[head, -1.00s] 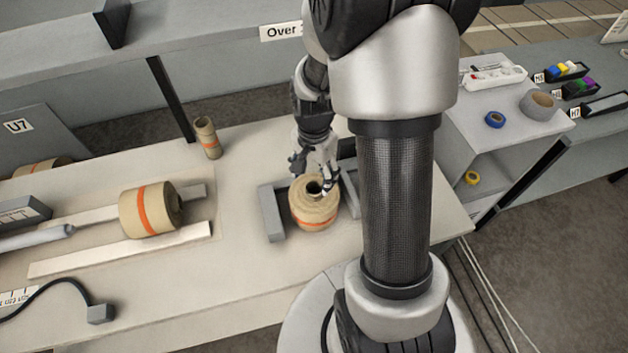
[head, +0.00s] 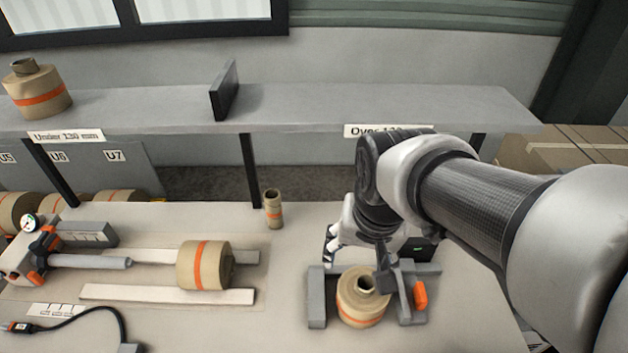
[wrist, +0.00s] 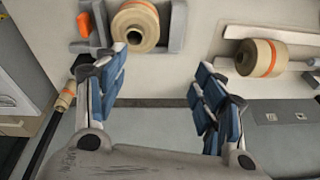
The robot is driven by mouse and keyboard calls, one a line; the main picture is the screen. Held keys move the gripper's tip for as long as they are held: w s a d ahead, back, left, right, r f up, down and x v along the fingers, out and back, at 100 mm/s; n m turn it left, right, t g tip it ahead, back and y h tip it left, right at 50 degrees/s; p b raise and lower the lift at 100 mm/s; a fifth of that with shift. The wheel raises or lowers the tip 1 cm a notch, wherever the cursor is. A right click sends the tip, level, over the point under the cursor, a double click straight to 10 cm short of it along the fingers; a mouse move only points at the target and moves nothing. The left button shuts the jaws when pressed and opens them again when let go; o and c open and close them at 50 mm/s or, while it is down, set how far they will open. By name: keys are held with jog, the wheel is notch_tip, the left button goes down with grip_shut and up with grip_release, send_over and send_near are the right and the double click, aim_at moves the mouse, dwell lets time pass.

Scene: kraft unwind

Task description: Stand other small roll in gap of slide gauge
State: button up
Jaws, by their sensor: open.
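A tan roll with an orange band (head: 362,299) stands upright, core hole up, in the gap of the grey slide gauge (head: 317,298). The gauge's right jaw carries an orange grip (head: 420,295). I cannot tell whether both jaws touch the roll. My gripper (head: 332,243) is open and empty, behind and above the gauge, clear of the roll. In the wrist view the blue-padded fingers (wrist: 160,75) are spread, with the gauge roll (wrist: 135,24) beyond the left one. A second banded roll (head: 204,265) lies on its side by the spindle.
A black cable (head: 100,310) lies front left. Bare table lies between spindle and gauge.

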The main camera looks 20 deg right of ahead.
jog(key=s+a+r+n+t, duration=0.1)
jog(key=s+a+r+n, duration=0.2)
jog(key=s+n, duration=0.2)
jog(key=shift+s+a+r+t, duration=0.25)
jog(key=shift+s+t, duration=0.15)
jog(key=shift+s, duration=0.75)
notch_tip(320, 180, down, 5)
jog(key=b, duration=0.5)
jog(key=shift+f, duration=0.2)
jog(key=shift+d, duration=0.1)
